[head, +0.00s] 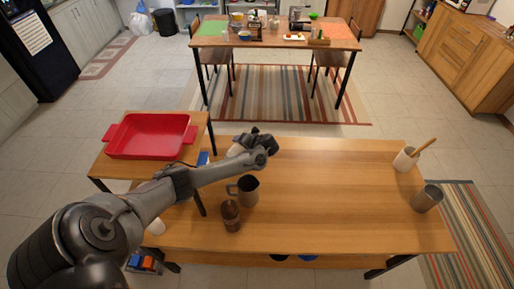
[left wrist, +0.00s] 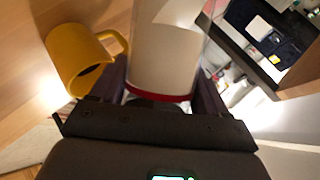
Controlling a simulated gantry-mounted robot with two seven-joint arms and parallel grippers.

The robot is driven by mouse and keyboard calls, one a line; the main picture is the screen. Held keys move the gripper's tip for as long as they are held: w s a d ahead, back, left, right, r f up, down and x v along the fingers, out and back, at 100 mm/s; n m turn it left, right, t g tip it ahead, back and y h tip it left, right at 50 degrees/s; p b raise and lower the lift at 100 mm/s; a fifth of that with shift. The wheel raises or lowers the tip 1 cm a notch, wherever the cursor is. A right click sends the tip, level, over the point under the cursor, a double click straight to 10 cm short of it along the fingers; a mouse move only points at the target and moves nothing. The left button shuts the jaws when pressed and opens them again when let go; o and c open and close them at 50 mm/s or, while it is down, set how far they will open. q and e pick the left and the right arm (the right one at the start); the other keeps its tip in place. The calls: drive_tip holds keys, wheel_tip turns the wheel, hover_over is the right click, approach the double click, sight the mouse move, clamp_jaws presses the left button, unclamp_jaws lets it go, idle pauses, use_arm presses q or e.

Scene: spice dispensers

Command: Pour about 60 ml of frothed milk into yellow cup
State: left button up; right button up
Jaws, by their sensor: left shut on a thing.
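My left gripper (head: 257,143) is over the far left part of the wooden table. In the left wrist view its fingers (left wrist: 162,88) are shut on a white cylindrical container (left wrist: 165,45) with a red band at the end near the gripper. I cannot tell whether it holds frothed milk. The yellow cup (left wrist: 72,58) shows beside it to the left, apart from it, with its handle toward the container. I cannot make out the yellow cup in the head view. My right gripper is not in view.
A grey pitcher (head: 249,190) and a brown jar (head: 231,216) stand on the table (head: 330,200) near my left arm. A white pot with a wooden utensil (head: 404,160) and a metal cup (head: 426,200) stand at the right. A red tray (head: 150,137) is left. The table's middle is clear.

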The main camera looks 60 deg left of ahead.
use_arm(q)
drive_tip(key=shift+f+g, duration=0.1)
drive_tip(key=shift+g, duration=0.2)
idle(0.4)
drive_tip(key=shift+w+f+m+b, duration=0.1)
drive_tip(key=shift+f+m+b, duration=0.1)
drive_tip(key=shift+m+b, duration=0.15)
idle(0.8)
drive_tip(key=shift+r+g, duration=0.1)
drive_tip(key=shift+g, duration=0.2)
drive_tip(key=shift+w+r, duration=0.1)
idle(1.0)
drive_tip(key=shift+m+g, duration=0.25)
drive_tip(key=shift+g, duration=0.05)
idle(0.4)
drive_tip(key=shift+w+r, duration=0.1)
idle(0.8)
drive_tip(key=shift+w+b, duration=0.1)
drive_tip(key=shift+b, duration=0.2)
